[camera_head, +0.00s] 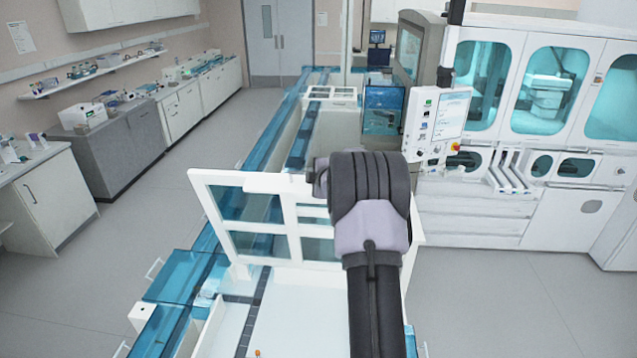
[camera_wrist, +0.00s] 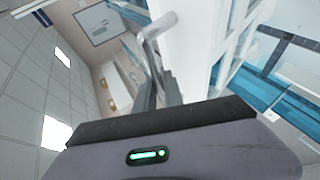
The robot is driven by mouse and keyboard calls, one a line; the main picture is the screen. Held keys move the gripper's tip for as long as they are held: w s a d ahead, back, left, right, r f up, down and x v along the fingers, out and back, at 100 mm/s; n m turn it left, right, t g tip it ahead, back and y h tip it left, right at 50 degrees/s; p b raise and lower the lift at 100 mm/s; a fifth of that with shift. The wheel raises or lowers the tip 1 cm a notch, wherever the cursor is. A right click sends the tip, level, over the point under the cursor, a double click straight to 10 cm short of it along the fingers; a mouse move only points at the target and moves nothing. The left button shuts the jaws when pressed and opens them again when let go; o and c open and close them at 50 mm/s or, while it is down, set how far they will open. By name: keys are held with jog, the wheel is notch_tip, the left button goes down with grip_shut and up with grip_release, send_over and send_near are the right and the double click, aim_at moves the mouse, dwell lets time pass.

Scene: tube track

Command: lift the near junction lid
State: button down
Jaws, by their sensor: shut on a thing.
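The near junction lid (camera_head: 291,222) is a white frame with clear blue-tinted panes. It stands raised, steeply tilted, above the white junction (camera_head: 285,318) in the middle of the head view. The lid's white edge also fills the upper middle of the wrist view (camera_wrist: 188,50). My gripper (camera_wrist: 157,52) is shut on the lid's pale handle (camera_wrist: 158,25), seen at the fingertips in the wrist view. In the head view my dark wrist and forearm cover the lid's right part and hide the fingers.
A blue-covered track (camera_head: 180,274) runs from front left to the back. A screen panel (camera_head: 437,117) and a white machine with teal windows (camera_head: 530,85) stand at the right. White and grey cabinets (camera_head: 105,150) line the left wall. Grey floor (camera_head: 150,215) on the left is clear.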

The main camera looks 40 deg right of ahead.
jog(key=shift+w+d, duration=0.2)
jog(key=shift+d, duration=0.05)
jog(key=c, duration=1.5)
grip_release()
jog(key=shift+o, duration=0.2)
jog(key=b+v, duration=0.2)
jog(key=v, duration=1.5)
jog(key=shift+s+r+b, duration=0.2)
jog(key=shift+b, duration=0.2)
